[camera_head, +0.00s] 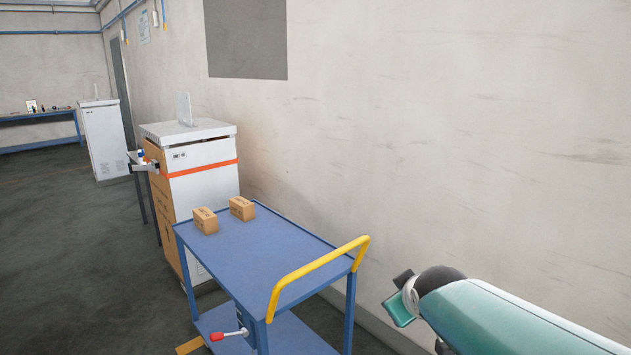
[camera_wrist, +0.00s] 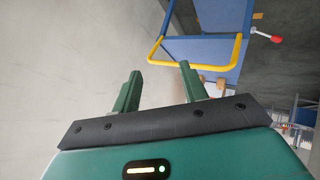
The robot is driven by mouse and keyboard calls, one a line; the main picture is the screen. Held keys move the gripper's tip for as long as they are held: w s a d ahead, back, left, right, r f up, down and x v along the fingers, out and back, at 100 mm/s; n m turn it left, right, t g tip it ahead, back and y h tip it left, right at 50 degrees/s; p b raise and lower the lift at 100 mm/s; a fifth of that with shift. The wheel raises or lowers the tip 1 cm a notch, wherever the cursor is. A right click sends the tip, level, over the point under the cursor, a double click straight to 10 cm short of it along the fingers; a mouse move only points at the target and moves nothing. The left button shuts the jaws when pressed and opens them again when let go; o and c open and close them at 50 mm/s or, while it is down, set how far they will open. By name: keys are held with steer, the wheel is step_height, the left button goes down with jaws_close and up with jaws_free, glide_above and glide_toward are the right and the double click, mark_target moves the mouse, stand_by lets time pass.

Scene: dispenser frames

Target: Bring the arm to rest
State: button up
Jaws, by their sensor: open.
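My arm reaches in from the lower right in the head view, with its teal link in front of the wall. In the wrist view my gripper (camera_wrist: 158,88) shows two green fingers set well apart with nothing between them. Its jaws are open and empty. In the head view the fingers cannot be made out clearly. The blue cart (camera_head: 262,250) with its yellow handle (camera_head: 318,277) stands to the left of the arm. The handle also shows beyond the fingertips in the wrist view (camera_wrist: 198,64), apart from them.
Two small cardboard boxes, one left (camera_head: 205,220) and one right (camera_head: 242,208), sit on the cart top. A white and orange dispenser cabinet (camera_head: 203,182) stands behind the cart. A pale wall (camera_head: 450,130) runs along the right. Open floor (camera_head: 80,240) lies to the left.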

steer(key=s+a+f+m+g, duration=0.1)
steer(key=s+m+g, duration=0.3)
steer(key=s, duration=1.7)
steer(key=shift+a+f+m+y, duration=0.35)
steer(key=shift+f+m, duration=0.15)
steer(key=shift+m, duration=0.7)
steer(key=shift+c, duration=0.2)
